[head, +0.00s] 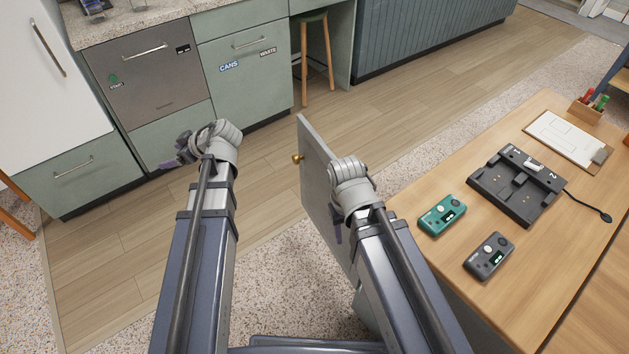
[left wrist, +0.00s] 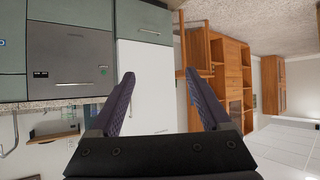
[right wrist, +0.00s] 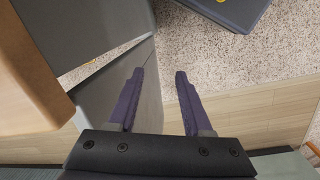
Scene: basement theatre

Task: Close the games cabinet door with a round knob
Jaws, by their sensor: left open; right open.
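The cabinet door (head: 316,178) is a pale grey panel standing open from the wooden-topped cabinet on the right. Its round brass knob (head: 297,158) shows on the left face, near the far edge. My right arm hides the door's near part. My right gripper (head: 338,235) is open beside the door, mostly hidden by its own wrist. In the right wrist view its fingers (right wrist: 159,74) are empty, and the left one overlaps a grey panel (right wrist: 118,85); contact cannot be told. My left gripper (head: 178,153) is open and empty, left of the door; its fingers (left wrist: 158,80) also show apart.
The wooden top (head: 410,200) carries a teal device (head: 442,215), a dark device (head: 489,256), a black charger (head: 515,188) and a clipboard (head: 568,138). Green kitchen cabinets (head: 245,75) and a stool (head: 316,55) stand behind. Floor between them is clear.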

